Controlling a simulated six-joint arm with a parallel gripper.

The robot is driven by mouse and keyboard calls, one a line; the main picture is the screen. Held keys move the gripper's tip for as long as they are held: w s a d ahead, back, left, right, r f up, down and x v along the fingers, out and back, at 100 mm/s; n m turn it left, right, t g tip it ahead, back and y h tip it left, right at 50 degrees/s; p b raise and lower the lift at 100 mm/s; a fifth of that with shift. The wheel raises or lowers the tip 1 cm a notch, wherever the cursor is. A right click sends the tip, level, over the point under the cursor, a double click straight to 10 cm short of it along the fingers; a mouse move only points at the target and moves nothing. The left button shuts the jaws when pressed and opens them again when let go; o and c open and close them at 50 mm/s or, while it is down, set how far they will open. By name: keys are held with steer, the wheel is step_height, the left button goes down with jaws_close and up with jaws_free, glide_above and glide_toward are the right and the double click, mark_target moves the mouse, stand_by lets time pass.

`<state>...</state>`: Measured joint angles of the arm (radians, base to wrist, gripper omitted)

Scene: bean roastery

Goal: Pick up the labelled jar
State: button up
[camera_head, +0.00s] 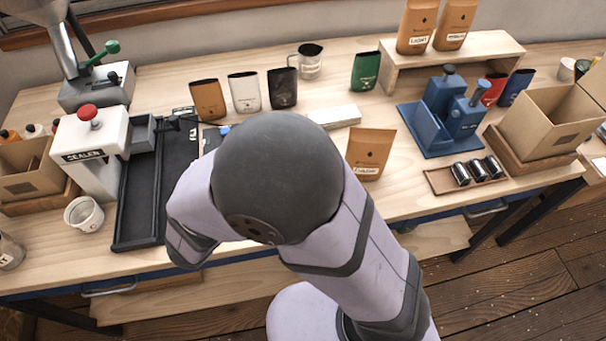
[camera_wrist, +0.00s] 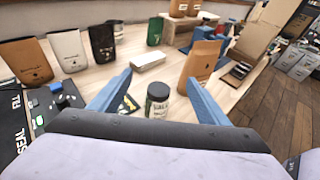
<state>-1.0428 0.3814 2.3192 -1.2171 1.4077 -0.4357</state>
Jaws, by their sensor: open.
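A dark jar with a pale printed label (camera_wrist: 157,102) stands upright on the wooden bench in the wrist view. Its label text is too small to read surely. My gripper (camera_wrist: 158,78) is open, with its two blue fingers apart on either side of the jar in the picture. Nothing is held between them. I cannot tell whether the fingertips are level with the jar or above it. In the head view my arm hides this jar and most of the gripper. Another jar with a label (camera_head: 10,252) stands at the left edge of the head view.
An orange pouch (camera_head: 369,153) stands right of the arm, with a white box (camera_head: 334,116) behind it. A sealer (camera_head: 90,150) and black tray (camera_head: 138,190) are on the left. A blue fixture (camera_head: 440,125) and a wooden holder with dark cylinders (camera_head: 438,181) are on the right.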

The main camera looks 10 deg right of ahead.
step_height(320, 180, down, 9)
steer(key=shift+r, duration=0.1)
steer(key=shift+d+p+x, duration=0.25)
steer(key=shift+p+x, duration=1)
steer(key=shift+x, duration=2.05)
steer(key=shift+w+d, duration=0.15)
steer(key=c, duration=1.3)
steer(key=shift+r, duration=0.1)
steer(key=shift+r+b, duration=0.3)
steer(key=shift+r, duration=4.6)
